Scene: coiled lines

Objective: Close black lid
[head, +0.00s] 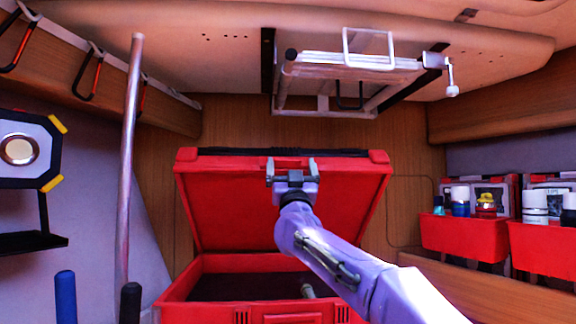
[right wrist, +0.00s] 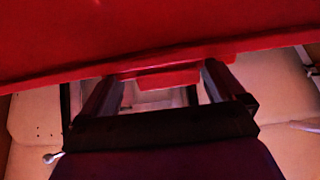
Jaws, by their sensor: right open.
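A red box (head: 255,309) stands low in the middle of the head view, with its dark inside showing. Its lid (head: 230,212) is raised and tilted back. The lid's inner side is red, and a black strip (head: 225,152) runs along its top edge. My right gripper (head: 291,170) is open in front of the lid's inner side, close below the top edge. In the right wrist view, the red lid (right wrist: 120,45) crosses the top and its edge passes by the open fingertips (right wrist: 163,80). I cannot tell whether they touch it. My left gripper is not in view.
A metal pole (head: 129,150) stands left of the box. A folded metal rack (head: 345,68) hangs above the lid. Red bins (head: 462,237) with bottles line the right side. A blue handle (head: 65,297) and a black one (head: 130,303) rise at lower left.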

